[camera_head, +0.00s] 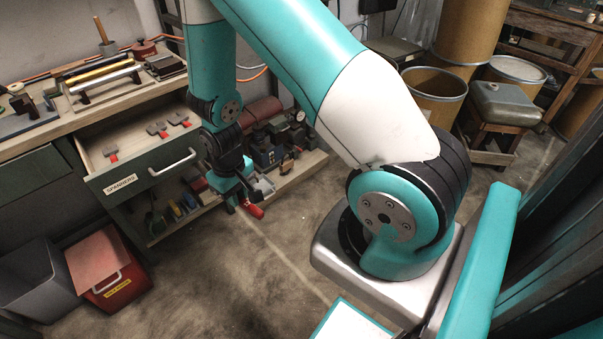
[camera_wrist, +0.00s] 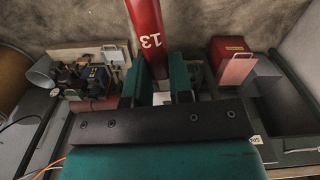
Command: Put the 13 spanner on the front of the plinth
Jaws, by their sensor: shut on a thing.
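The 13 spanner (camera_wrist: 148,35) has a red handle with a white "13" and points up and away in the wrist view. My gripper (camera_wrist: 157,75) is shut on it, with a teal finger on each side. In the head view my gripper (camera_head: 236,195) hangs in front of the bench, and the red handle (camera_head: 254,210) shows just below it. A low wooden board (camera_head: 291,184) near the floor carries vices and tools, behind and to the right of the gripper. I cannot tell for sure whether this is the plinth.
An open drawer (camera_head: 122,184) labelled for spanners holds several red-ended tools, left of my gripper. The bench top (camera_head: 38,138) is cluttered. A red bin (camera_head: 111,289) stands at the lower left. Drums (camera_head: 433,96) and a stool (camera_head: 506,103) stand at the back right. The middle floor is clear.

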